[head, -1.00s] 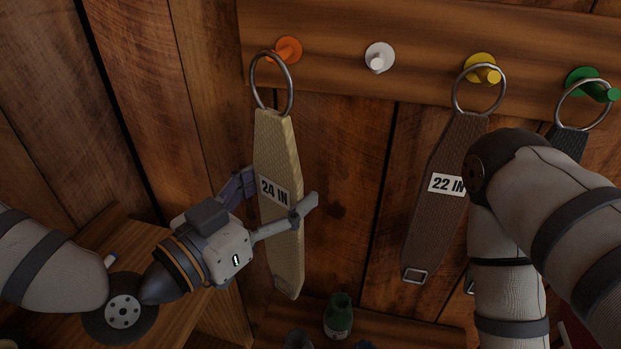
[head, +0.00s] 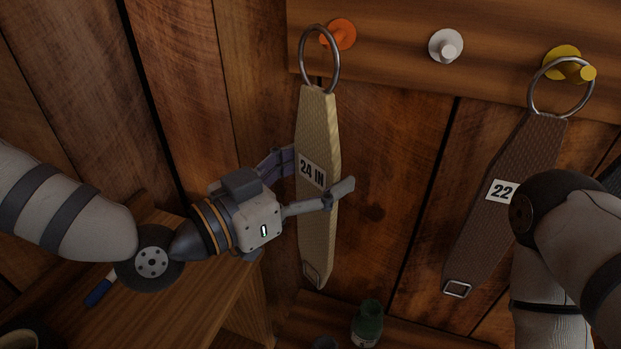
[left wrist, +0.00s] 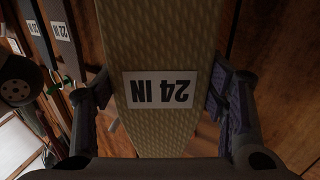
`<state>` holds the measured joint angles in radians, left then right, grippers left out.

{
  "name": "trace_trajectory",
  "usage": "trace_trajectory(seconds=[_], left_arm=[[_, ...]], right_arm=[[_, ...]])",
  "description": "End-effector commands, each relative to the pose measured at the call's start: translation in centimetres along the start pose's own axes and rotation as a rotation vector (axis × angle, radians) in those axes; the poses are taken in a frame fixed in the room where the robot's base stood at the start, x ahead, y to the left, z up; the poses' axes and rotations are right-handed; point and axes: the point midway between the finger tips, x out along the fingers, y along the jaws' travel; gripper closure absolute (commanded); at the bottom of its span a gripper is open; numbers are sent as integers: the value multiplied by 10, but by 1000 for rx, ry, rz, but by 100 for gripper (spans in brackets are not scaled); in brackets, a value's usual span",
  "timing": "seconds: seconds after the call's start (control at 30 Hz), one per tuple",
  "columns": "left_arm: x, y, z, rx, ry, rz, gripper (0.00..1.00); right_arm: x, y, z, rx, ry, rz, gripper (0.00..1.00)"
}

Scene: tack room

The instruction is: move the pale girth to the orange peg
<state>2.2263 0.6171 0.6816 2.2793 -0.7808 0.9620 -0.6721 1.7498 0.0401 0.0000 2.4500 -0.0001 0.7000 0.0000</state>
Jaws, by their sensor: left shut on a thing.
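The pale girth (head: 318,225), labelled 24 IN, hangs upright with a metal ring (head: 305,77) at its top and a buckle at its lower end. My left gripper (head: 319,183) is shut on its strap at the label; the left wrist view (left wrist: 160,125) shows a finger at each side edge. The ring overlaps the orange peg (head: 344,34) in the head view, its top slightly above the peg. I cannot tell whether the ring is around the peg or in front of it. My right gripper is out of view.
A white peg (head: 446,45) is bare. A brown girth (head: 490,225) hangs by its ring at the yellow peg (head: 562,62), partly behind my right arm. A green bottle (head: 367,325) stands below. A wooden shelf (head: 190,290) is under my left arm.

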Motion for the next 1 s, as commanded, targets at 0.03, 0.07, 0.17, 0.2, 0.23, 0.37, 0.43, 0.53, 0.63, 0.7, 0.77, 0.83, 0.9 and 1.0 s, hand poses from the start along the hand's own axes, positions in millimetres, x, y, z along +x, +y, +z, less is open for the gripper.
trace_trajectory(seconds=[0.03, 0.07, 0.17, 0.2, 0.23, 0.37, 0.43, 0.53, 0.63, 0.7, 0.77, 0.83, 0.9, 1.0], left_arm=[[4, -3, 3, -2, 0, -1, 74], [6, -4, 3, -2, 0, -1, 74], [13, -8, 4, -3, 0, -2, 74], [15, -9, 4, -2, 1, -2, 74], [17, -10, 4, -2, 1, -2, 74], [26, -16, 4, -2, 1, -2, 74], [31, -18, 4, -3, 0, -1, 74], [38, -22, 5, -2, 1, -2, 74], [44, -26, 5, -2, 2, -1, 74], [48, -28, 6, -1, 0, -1, 74], [51, -29, 8, 0, 0, 0, 74], [54, -31, 9, 0, 1, -1, 74], [56, -32, 10, 0, 1, -1, 74], [57, -33, 10, 1, 3, -1, 74]], right_arm=[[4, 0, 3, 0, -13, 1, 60], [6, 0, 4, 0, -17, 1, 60], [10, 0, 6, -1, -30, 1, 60], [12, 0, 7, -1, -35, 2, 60], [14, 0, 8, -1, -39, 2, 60], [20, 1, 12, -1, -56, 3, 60], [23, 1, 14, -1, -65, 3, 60], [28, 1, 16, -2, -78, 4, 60], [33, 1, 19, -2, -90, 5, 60], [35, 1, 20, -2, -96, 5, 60], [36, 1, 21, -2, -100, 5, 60], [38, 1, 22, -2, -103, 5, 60], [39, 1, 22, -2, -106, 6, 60], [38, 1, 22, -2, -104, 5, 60]])
